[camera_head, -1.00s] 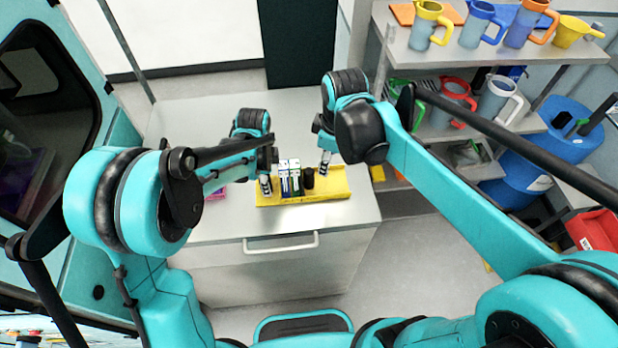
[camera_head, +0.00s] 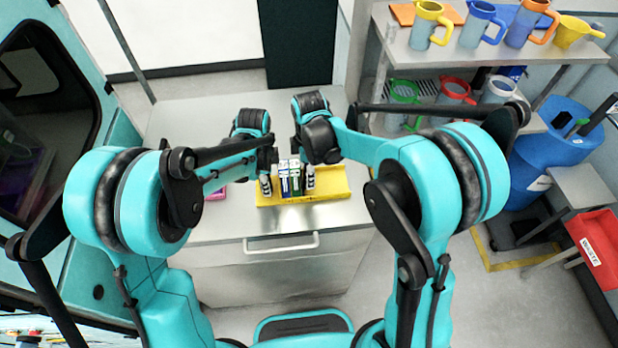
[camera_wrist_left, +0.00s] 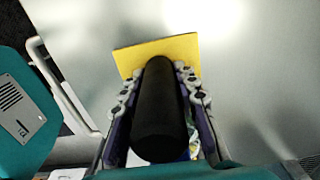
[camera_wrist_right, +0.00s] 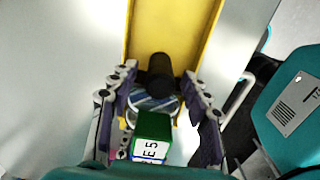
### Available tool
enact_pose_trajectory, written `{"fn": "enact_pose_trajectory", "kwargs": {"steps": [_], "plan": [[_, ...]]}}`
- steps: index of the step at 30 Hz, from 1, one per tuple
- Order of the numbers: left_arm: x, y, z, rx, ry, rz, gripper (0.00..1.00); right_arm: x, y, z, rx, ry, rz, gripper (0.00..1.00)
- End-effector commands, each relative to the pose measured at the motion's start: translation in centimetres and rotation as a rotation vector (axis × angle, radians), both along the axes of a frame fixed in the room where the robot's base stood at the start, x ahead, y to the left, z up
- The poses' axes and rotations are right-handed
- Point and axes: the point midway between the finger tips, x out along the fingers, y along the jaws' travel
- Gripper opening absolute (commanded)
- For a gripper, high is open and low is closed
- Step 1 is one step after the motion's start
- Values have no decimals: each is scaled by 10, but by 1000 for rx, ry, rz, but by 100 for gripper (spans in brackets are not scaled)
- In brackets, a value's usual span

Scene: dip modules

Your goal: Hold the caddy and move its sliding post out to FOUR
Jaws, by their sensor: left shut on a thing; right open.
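The yellow caddy (camera_head: 330,186) lies on the grey counter, holding a small group of boxes (camera_head: 290,181). My left gripper (camera_head: 265,185) is at its left end, shut on a thick black cylinder (camera_wrist_left: 160,110) that fills the space between its fingers. My right gripper (camera_head: 309,180) is just right of the boxes, pointing down. In the right wrist view its open fingers stand either side of a smaller black post (camera_wrist_right: 160,75). A green-topped box (camera_wrist_right: 152,130) with partly readable lettering is in front of that post. The head view hides the post; I cannot read a FOUR mark.
The caddy's right part is empty. A drawer handle (camera_head: 281,243) sits on the counter front (camera_head: 280,280). A pink item (camera_head: 216,193) lies left of the caddy. Shelves with jugs (camera_head: 428,25) and a blue barrel (camera_head: 545,150) stand right. The counter behind the arms is clear.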

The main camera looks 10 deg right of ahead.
Motion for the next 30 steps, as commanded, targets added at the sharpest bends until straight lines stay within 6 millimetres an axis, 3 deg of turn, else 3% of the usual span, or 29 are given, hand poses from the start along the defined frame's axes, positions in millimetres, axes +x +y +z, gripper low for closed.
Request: {"fn": "enact_pose_trajectory", "kwargs": {"steps": [6, 17, 22, 27, 30], "plan": [[0, 0, 0, 0, -1, 0, 0, 0, 0, -26, 0, 0, -1, 48], [0, 0, 0, 1, -1, 0, 0, 0, 0, -31, 0, 0, -1, 48], [0, 0, 0, 1, -1, 0, 0, 0, 0, -31, 0, 0, -1, 3], [0, 0, 0, 1, -1, 0, 0, 0, -1, -31, 0, 0, -2, 0], [0, 0, 0, 1, -1, 0, 0, 0, -14, -31, 0, 0, -5, 0]]}}
